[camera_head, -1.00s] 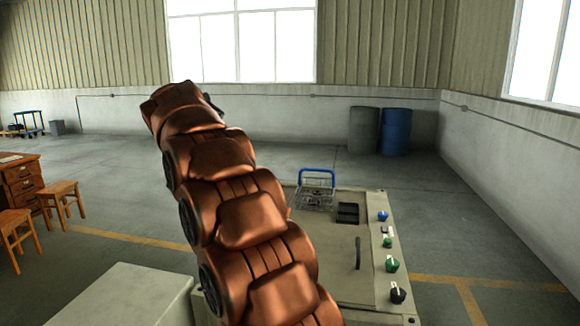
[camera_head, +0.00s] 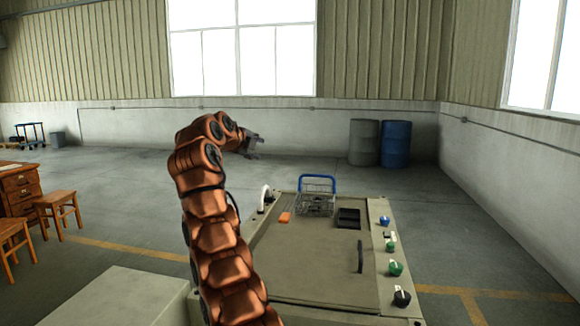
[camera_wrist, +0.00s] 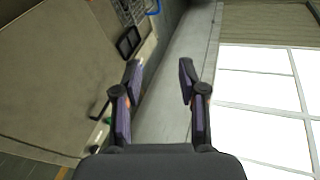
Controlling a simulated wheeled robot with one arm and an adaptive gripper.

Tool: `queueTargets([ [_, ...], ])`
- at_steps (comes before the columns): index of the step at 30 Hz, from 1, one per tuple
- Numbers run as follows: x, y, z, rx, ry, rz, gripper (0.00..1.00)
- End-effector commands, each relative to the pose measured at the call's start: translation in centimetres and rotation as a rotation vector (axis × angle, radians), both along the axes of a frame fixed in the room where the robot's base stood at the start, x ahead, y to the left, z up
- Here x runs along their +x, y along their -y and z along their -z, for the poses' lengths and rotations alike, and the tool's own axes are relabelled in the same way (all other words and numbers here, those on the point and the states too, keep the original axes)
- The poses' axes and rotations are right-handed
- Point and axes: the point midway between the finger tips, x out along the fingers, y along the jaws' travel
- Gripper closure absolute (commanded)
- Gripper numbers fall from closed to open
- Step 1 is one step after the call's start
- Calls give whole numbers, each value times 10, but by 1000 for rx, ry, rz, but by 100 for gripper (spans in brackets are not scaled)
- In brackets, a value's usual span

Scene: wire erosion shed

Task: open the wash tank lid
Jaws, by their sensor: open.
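The wash tank lid (camera_head: 310,265) is a flat beige panel on top of the tank body, and it lies closed. A dark upright bar handle (camera_head: 360,256) stands near its right edge. My gripper (camera_head: 252,146) is raised in the air, up and left of the lid, beyond its far side, and touches nothing. In the wrist view my gripper (camera_wrist: 160,76) has its two fingers apart with nothing between them. The lid also shows at the left of the wrist view (camera_wrist: 60,75). My arm hides the tank's left part in the head view.
Two barrels (camera_head: 395,144) stand at the back. A pale box (camera_head: 125,299) is at front left.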

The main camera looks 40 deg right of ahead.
Motion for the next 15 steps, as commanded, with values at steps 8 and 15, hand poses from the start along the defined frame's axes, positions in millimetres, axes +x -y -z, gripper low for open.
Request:
queueTargets([
  [8, -31, 32, 24, 37, 343, 196, 59],
  [15, -52, 44, 33, 54, 502, 275, 59],
])
